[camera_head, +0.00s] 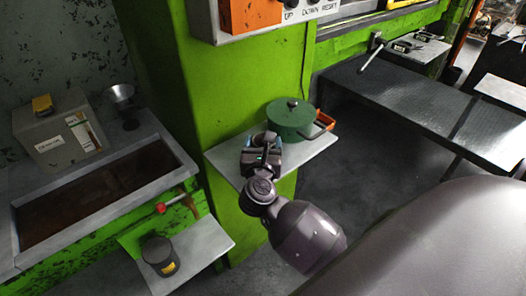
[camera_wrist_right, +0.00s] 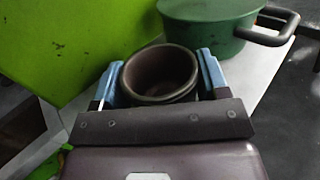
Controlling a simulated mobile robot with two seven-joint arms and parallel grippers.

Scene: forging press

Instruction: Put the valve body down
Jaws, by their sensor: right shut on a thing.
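My right gripper (camera_head: 263,145) is over the small grey shelf (camera_head: 225,157) on the green press column. It is shut on the valve body (camera_wrist_right: 160,72), a dark brown, round, hollow part with an open top. In the right wrist view, the blue fingers of the gripper (camera_wrist_right: 161,82) press on its left and right sides. The valve body looks upright. Its underside is hidden, so I cannot tell whether it touches the shelf. My left gripper is not in view.
A green lidded pot (camera_head: 290,119) stands on the shelf close beside the valve body, with an orange item (camera_head: 324,121) behind it. A lower plate (camera_head: 205,243) holds a dark can (camera_head: 159,256). A dark table (camera_head: 420,100) stands at the right.

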